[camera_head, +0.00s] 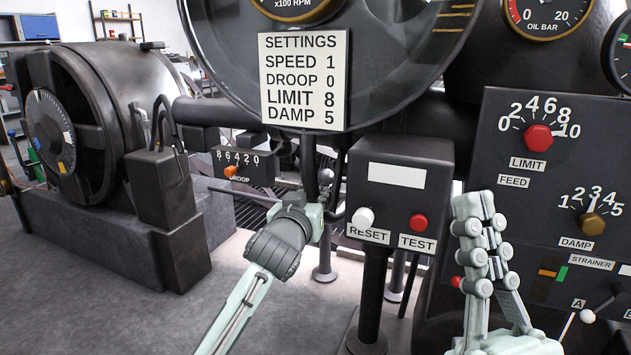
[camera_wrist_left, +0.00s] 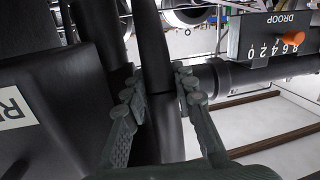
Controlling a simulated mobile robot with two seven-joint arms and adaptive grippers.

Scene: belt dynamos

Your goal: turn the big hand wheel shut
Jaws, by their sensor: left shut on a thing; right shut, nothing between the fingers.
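My left gripper (camera_head: 316,208) is below the settings plate in the head view, left of the RESET/TEST box. It is shut on a dark upright bar (camera_head: 311,160). In the left wrist view the fingers (camera_wrist_left: 158,85) close from both sides on this smooth black bar (camera_wrist_left: 153,45). The bar looks like part of a dark rim or spoke. The whole big hand wheel cannot be made out, so I cannot tell how far it is turned. My right gripper (camera_head: 474,208) is shut and empty, pointing up in front of the right-hand panel.
The RESET/TEST box (camera_head: 398,190) stands close right of my left gripper. The DROOP scale (camera_head: 243,167) is behind it to the left. A panel (camera_head: 560,160) with LIMIT and DAMP knobs is near my right gripper. Grey floor (camera_head: 100,310) is open at lower left.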

